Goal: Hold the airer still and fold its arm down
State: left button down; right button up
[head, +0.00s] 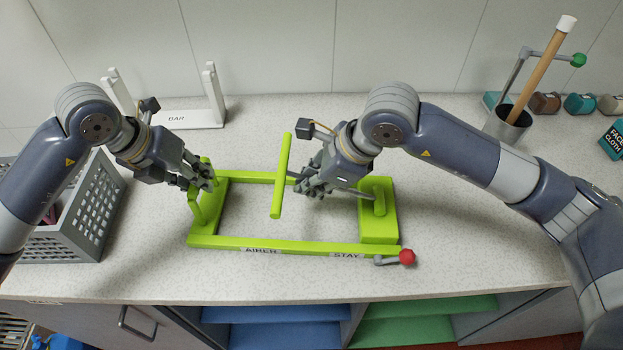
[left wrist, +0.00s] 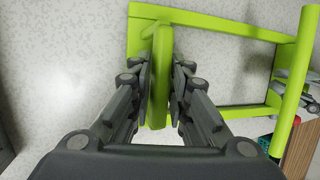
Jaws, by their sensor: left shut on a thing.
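The airer (head: 315,246) is a bright green frame lying on the worktop, labelled AIRER and STAY on its front rail. My left gripper (head: 205,182) is shut on the green grip bar (head: 195,210) at the airer's left end. In the left wrist view the grip bar (left wrist: 160,85) stands between the fingers of the left gripper (left wrist: 162,75). The airer's arm ends in a green crossbar (head: 281,175), raised above the frame. My right gripper (head: 308,182) is just right of the crossbar, by a short grey rod. Its fingers overlap, so its opening is unclear.
A red knob (head: 407,257) on a lever sits at the airer's front right corner. A grey perforated basket (head: 75,225) stands at left, and a white BAR stand (head: 190,118) behind. A grey cup (head: 508,125) holding a wooden stick is at back right. The front worktop strip is clear.

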pick_arm(q)
jog(key=shift+s+a+f, duration=0.1)
jog(key=shift+s+f, duration=0.05)
jog(key=shift+f, duration=0.15)
pick_arm(e)
jog(key=shift+o, duration=0.7)
jog(key=shift+r, duration=0.1)
jog(key=shift+r, duration=0.15)
jog(key=v, duration=1.2)
pick_arm(q)
jog(key=c, duration=1.7)
grip_release()
jog(key=shift+o, duration=1.3)
jog(key=shift+w+a+r, duration=0.1)
jog(key=shift+w, duration=0.1)
pick_arm(e)
jog(key=shift+w+a, duration=0.1)
